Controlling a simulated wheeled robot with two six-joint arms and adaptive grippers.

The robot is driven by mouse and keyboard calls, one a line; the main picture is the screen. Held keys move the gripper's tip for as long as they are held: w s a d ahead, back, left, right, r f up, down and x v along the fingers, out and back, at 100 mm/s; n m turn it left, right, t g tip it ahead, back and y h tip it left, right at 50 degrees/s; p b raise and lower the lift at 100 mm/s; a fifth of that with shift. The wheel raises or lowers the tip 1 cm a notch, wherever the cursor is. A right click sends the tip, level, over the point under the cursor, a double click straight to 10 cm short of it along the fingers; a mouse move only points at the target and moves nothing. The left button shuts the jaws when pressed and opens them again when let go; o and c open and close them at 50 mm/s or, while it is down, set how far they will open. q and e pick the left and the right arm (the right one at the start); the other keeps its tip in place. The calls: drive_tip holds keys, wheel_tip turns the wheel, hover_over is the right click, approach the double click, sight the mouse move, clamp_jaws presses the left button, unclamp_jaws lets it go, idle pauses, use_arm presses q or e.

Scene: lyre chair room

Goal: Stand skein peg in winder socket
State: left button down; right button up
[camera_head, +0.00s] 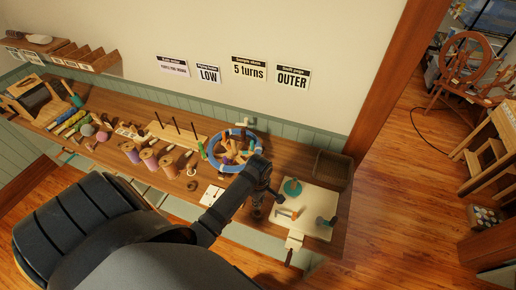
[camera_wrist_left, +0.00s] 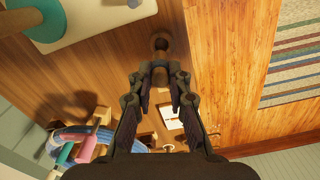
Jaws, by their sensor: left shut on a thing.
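My left gripper (camera_head: 264,186) reaches over the right part of the long wooden bench (camera_head: 181,211). In the left wrist view, the fingertips of the left gripper (camera_wrist_left: 159,76) close on a small brown wooden piece with a rounded end (camera_wrist_left: 161,43), which looks like the skein peg. The fingers hide much of it. A blue ring with wooden pieces inside (camera_head: 212,155) lies behind and left of the gripper. A pale board (camera_head: 311,203) with a green round piece (camera_head: 292,187) is to its right. I cannot make out the winder socket. My right gripper is not in view.
Thread spools (camera_head: 169,166) and a rack of dark upright pegs (camera_head: 176,136) stand left of the ring. An open brown box (camera_head: 331,170) stands at the back right. A white card (camera_head: 212,195) lies near the front edge.

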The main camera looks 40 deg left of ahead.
use_arm(q)
wheel_tip(320, 180, down, 2)
drive_tip(key=shift+s+a+f+b, duration=0.1)
drive_tip(key=shift+a+b, duration=0.05)
drive_tip(key=shift+b, duration=0.2)
drive_tip(key=shift+a+f, duration=0.1)
drive_tip(key=shift+f, duration=0.6)
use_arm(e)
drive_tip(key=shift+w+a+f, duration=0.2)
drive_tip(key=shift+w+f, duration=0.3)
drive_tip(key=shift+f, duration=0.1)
use_arm(q)
drive_tip(key=shift+r, duration=0.1)
drive_tip(key=shift+p, duration=0.3)
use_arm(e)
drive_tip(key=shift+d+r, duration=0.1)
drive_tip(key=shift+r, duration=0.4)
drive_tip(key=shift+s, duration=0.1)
